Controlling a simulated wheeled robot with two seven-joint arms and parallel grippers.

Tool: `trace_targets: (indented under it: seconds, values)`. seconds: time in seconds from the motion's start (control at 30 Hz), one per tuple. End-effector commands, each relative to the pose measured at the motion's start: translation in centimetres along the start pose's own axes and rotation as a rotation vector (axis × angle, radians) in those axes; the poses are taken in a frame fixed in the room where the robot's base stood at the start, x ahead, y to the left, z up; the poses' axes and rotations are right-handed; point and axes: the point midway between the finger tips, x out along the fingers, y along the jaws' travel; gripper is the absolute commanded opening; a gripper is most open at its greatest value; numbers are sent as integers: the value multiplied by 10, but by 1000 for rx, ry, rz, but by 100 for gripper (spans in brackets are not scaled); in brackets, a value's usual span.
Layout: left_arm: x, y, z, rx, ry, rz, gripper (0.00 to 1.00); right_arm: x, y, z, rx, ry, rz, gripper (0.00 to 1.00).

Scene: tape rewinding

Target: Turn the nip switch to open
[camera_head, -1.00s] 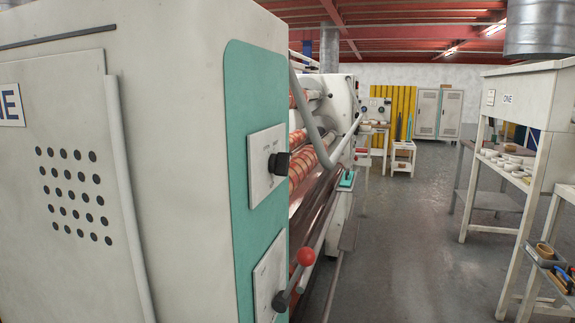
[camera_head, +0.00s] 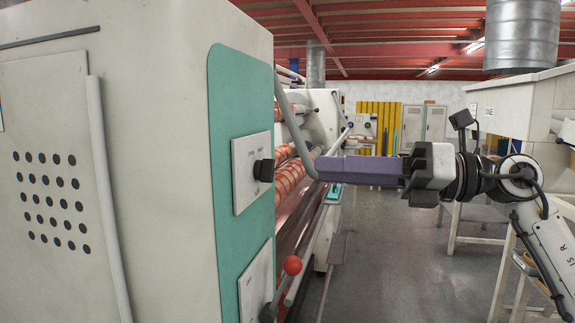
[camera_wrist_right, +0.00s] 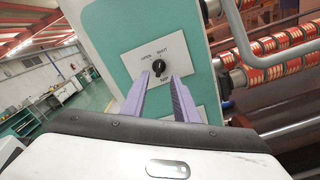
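The nip switch is a black knob (camera_head: 264,170) on a white plate (camera_head: 243,188) on the machine's teal panel. In the right wrist view the knob (camera_wrist_right: 159,66) has OPEN printed at its upper left and SHUT at its upper right. Which mark it points to is too small to tell. My right gripper (camera_head: 322,168) is at about knob height, to its right and apart from it. In the wrist view my right gripper (camera_wrist_right: 160,76) is open and empty, its purple fingers pointing toward the knob, one to each side. My left gripper is not in view.
A lever with a red ball (camera_head: 292,265) sticks out below the switch plate. A bent grey tube (camera_head: 290,125) and patterned rollers (camera_head: 290,178) lie just beyond the panel. The aisle floor (camera_head: 400,265) to the right is clear. A white-framed bench stands at the right.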

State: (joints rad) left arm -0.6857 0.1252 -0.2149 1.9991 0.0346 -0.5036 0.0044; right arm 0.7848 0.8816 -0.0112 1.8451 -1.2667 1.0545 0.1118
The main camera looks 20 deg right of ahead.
Motion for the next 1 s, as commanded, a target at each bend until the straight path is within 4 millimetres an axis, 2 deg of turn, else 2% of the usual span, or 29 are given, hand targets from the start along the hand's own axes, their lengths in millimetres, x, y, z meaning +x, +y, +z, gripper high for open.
trace_targets:
  seconds: [0.2,0.4,0.57,0.8,0.97,1.0]
  values:
    - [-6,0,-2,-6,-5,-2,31,43,3,3,3,-1,7,27]
    - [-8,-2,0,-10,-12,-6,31,70,2,2,2,-2,5,27]
    - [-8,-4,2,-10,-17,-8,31,78,2,1,2,-1,4,27]
    - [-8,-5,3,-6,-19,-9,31,79,1,0,2,-1,3,27]
    - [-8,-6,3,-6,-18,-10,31,79,1,0,2,-1,3,2]
    - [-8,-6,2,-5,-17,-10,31,79,1,0,2,-1,3,0]
